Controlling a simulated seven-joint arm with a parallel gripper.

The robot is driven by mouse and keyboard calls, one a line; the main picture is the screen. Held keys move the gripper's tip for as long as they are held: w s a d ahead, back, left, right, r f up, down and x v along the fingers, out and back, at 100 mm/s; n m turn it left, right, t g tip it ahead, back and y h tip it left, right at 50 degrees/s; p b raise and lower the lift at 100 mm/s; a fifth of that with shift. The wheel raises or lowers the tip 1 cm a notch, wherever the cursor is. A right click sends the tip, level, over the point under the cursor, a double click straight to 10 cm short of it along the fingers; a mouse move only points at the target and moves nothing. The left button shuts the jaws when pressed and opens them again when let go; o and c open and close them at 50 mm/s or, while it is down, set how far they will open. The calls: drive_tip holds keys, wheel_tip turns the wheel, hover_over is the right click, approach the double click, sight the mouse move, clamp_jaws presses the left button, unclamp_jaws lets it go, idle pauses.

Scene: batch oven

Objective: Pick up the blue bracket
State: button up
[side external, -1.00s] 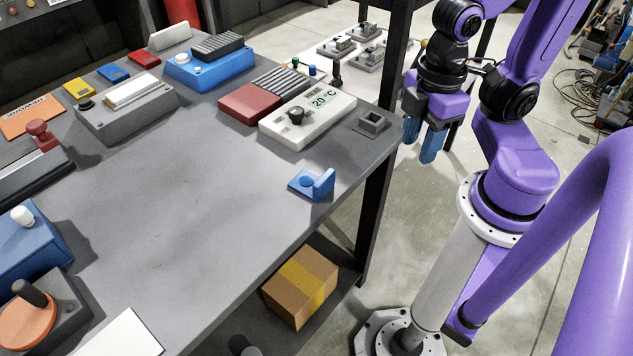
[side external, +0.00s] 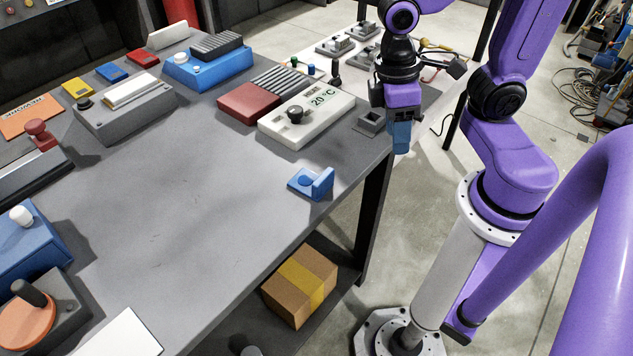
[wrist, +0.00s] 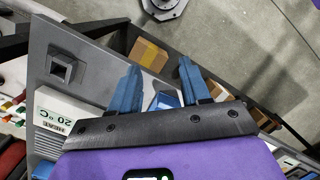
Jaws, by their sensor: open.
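The blue bracket (side external: 313,183) lies on the grey table near its right edge, with a flat plate and an upright flange. In the wrist view part of a blue thing, likely the bracket (wrist: 165,100), shows between the fingers, partly hidden by the gripper body. My gripper (side external: 399,137) is above and beyond the table's right edge, to the upper right of the bracket and apart from it. In the wrist view its two blue fingers (wrist: 158,84) are spread, with nothing held between them.
A white temperature box (side external: 306,117) reading 20 °C and a small grey square socket (side external: 371,122) stand near the table's right corner. A red block (side external: 250,102) is beside the box. The table (side external: 210,215) is clear left of the bracket. A cardboard box (side external: 300,286) sits on the lower shelf.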

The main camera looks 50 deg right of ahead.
drive_tip(key=w+f+m+g, duration=0.1)
drive_tip(key=w+m+g, duration=0.1)
drive_tip(key=w+m, duration=0.2)
drive_tip(key=m+t+y, duration=0.3)
drive_tip(key=m+y, duration=1.1)
drive_tip(key=m, duration=0.8)
approach(323, 177)
drive_tip(key=x, duration=0.5)
drive_tip(key=shift+f, duration=0.4)
drive_tip(key=shift+r+x, duration=0.15)
drive_tip(key=shift+x, duration=1.15)
drive_tip(key=shift+r+x, duration=0.2)
drive_tip(key=shift+x, duration=1.1)
drive_tip(key=shift+a, duration=0.1)
